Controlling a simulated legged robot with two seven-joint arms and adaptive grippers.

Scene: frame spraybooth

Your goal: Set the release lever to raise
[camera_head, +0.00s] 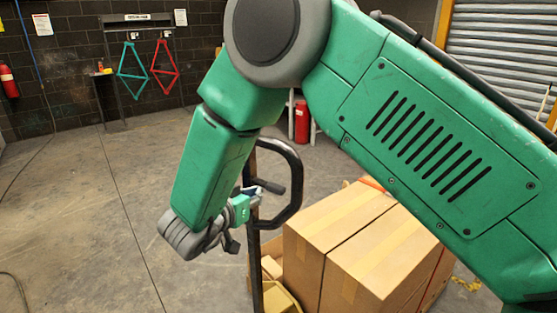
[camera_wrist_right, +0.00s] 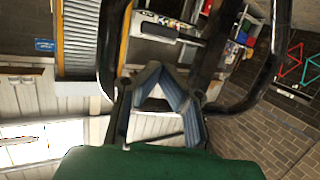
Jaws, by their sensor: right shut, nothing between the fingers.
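The release lever (camera_head: 270,186) is a short dark bar inside the black loop handle (camera_head: 295,175) of a cart or pallet truck. The loop handle also shows in the wrist view (camera_wrist_right: 270,65), curving around my fingers on both sides. My right gripper (camera_head: 255,192) is shut and empty, at the left side of the loop, close to the lever. Its blue-padded fingers meet in the wrist view (camera_wrist_right: 155,72). I cannot tell whether they touch the lever. The lever's exact setting cannot be told. My left gripper is not in view.
Teal (camera_head: 132,70) and red (camera_head: 163,68) frames hang at the back wall. A red extinguisher (camera_head: 302,122) stands behind. The floor at left is clear.

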